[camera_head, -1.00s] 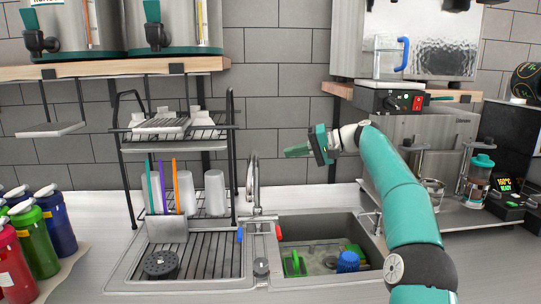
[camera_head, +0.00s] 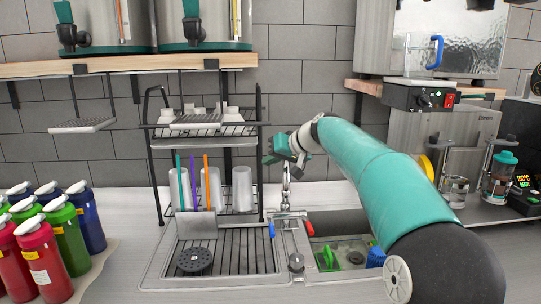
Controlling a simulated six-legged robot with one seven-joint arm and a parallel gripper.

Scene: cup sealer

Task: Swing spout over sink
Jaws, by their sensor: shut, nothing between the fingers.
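The chrome faucet spout (camera_head: 286,188) rises behind the divide between the drainboard and the sink. Its top is hidden behind my gripper, so I cannot tell which way it points. The faucet has a blue-tipped handle (camera_head: 271,231) on its left and a red-tipped handle (camera_head: 309,228) on its right. The sink basin (camera_head: 338,212) lies to the right of the spout, partly hidden by my arm. My gripper (camera_head: 272,157) is shut and empty, pointing left at the spout's upper end. I cannot tell whether it touches the spout.
A black dish rack (camera_head: 260,150) with cups and colored straws stands close left of my gripper, over the ribbed drainboard (camera_head: 242,262). A green brush (camera_head: 328,260) and a blue one (camera_head: 376,256) sit in the basin. Colored bottles (camera_head: 62,238) stand at far left.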

